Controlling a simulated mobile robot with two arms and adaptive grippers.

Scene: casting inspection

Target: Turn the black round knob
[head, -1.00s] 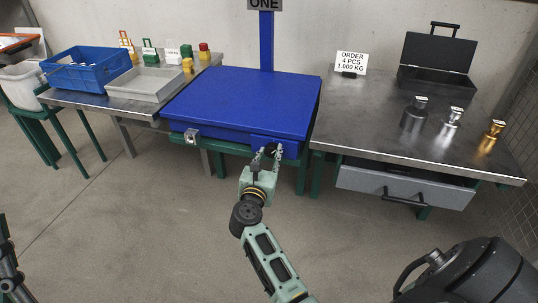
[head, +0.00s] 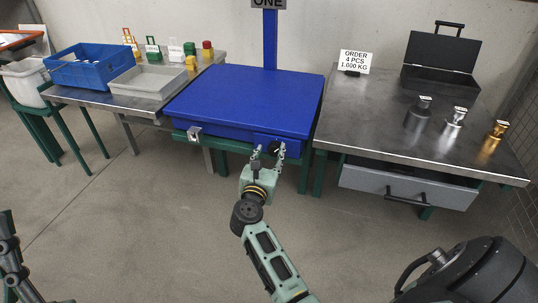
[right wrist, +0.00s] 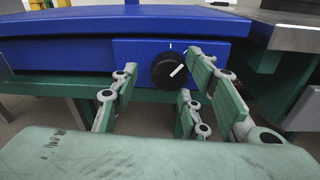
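The black round knob (head: 275,147) sits on the front of a blue platform scale (head: 245,103). In the right wrist view the knob (right wrist: 169,70) has a white line that points up and to the right, with a white tick on the panel above. My right gripper (head: 268,153) is in front of the knob with its fingers apart. In the right wrist view the fingers of the right gripper (right wrist: 160,78) stand to either side of the knob, the right one closer to it. I see no contact. At the lower left edge a dark jointed part of my left arm shows, cut off.
A steel table with a drawer (head: 405,187) stands to the right, with several metal weights and a black case (head: 440,62). To the left, another table holds a blue crate (head: 90,68) and a grey tray (head: 147,82). The floor in front is clear.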

